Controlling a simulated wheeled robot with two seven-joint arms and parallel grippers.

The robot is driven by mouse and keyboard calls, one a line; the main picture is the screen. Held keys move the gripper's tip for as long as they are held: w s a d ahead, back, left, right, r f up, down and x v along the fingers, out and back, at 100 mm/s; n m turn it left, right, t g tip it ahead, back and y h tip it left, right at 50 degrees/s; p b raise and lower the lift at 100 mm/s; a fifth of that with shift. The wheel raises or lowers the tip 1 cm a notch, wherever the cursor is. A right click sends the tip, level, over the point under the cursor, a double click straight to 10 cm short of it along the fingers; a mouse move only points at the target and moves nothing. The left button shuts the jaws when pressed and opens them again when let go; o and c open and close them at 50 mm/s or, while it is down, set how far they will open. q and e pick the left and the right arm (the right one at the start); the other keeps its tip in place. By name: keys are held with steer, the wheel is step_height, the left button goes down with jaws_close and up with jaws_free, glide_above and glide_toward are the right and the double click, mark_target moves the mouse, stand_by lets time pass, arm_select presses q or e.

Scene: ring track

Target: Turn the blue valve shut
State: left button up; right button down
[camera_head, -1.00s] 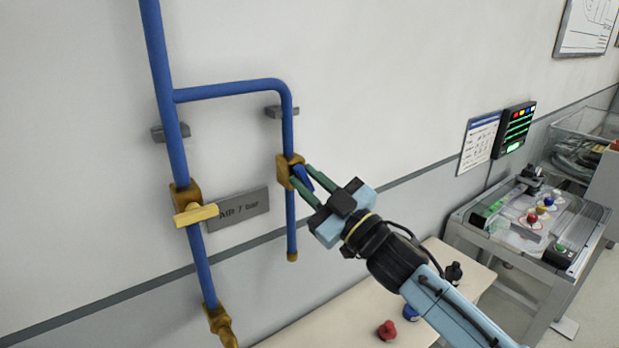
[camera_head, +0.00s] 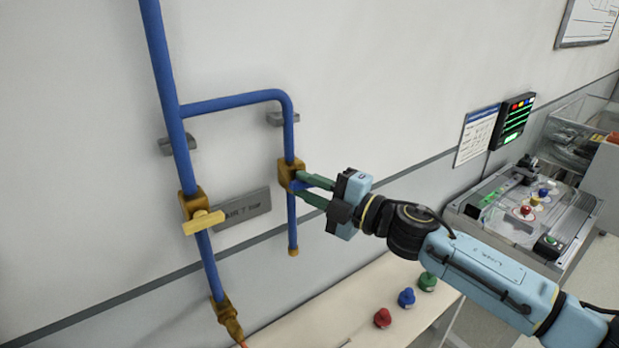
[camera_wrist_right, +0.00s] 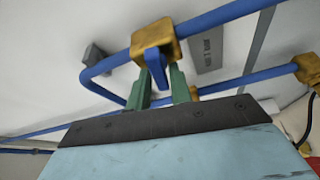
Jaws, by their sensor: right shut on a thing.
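The blue valve has a brass body (camera_head: 291,174) on the blue branch pipe on the wall, with a short blue handle that also shows in the right wrist view (camera_wrist_right: 156,68). My right gripper (camera_head: 305,188) reaches in from the right and is shut on this handle, with its green fingers on either side of it. In the head view the fingers hide most of the handle, so its exact angle is hard to tell. In the right wrist view the green fingers (camera_wrist_right: 161,88) flank the handle just below the brass body. My left gripper is not in view.
A second valve with a yellow handle (camera_head: 204,222) sits on the main blue pipe (camera_head: 166,85) to the left. A grey label plate (camera_head: 243,211) is between them. Below is a table (camera_head: 335,307) with red, blue and green knobbed objects. A control bench (camera_head: 490,215) stands at right.

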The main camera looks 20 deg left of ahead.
steer(key=shift+n+h+p, duration=0.3)
steer(key=shift+n+p, duration=0.45)
steer(key=shift+n, duration=0.35)
steer(key=c, duration=1.4)
jaws_free()
steer(key=shift+c, duration=0.2)
steer(key=shift+g, duration=0.3)
steer(key=b+v, duration=0.2)
steer(key=v, duration=1.1)
steer(key=shift+d, duration=0.15)
steer(key=shift+s, duration=0.1)
